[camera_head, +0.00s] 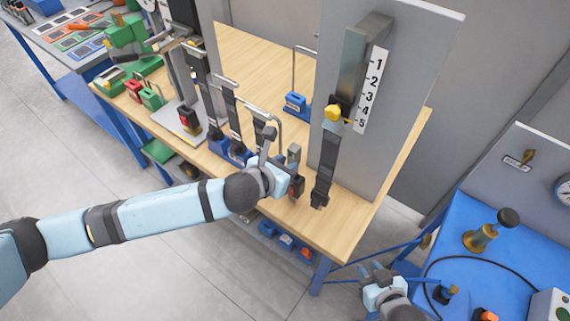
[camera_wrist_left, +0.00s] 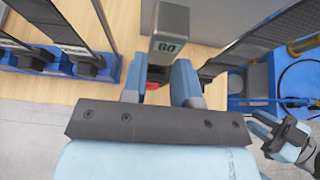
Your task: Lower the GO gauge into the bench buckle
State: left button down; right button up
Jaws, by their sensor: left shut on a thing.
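The GO gauge (camera_wrist_left: 168,35) is a grey block with a dark "GO" label. It stands between the fingers of my left gripper (camera_wrist_left: 160,88), which is shut on it. In the head view the gauge's grey top (camera_head: 294,153) rises above my left gripper (camera_head: 287,176). A dark block with some red, which looks like the bench buckle (camera_head: 297,187), is just below that gripper on the wooden bench. A red patch (camera_wrist_left: 152,86) shows beneath the gauge between the fingers. Whether gauge and buckle touch is hidden. My right gripper (camera_head: 377,274) is open and empty, right of the bench.
A black strap (camera_head: 325,170) hangs beside a panel with a numbered scale (camera_head: 370,90). Blue-based strap stands (camera_head: 232,150) are left of my left gripper. Another red-and-black buckle (camera_head: 190,118) sits on a plate farther left. A blue table (camera_head: 485,265) is at right.

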pick_arm(q)
jog(key=shift+r, duration=0.1)
jog(key=shift+p, duration=0.45)
dwell(0.9)
jog(key=shift+f, duration=0.55)
jog(key=shift+f+b, duration=0.7)
jog(key=shift+f, duration=0.3)
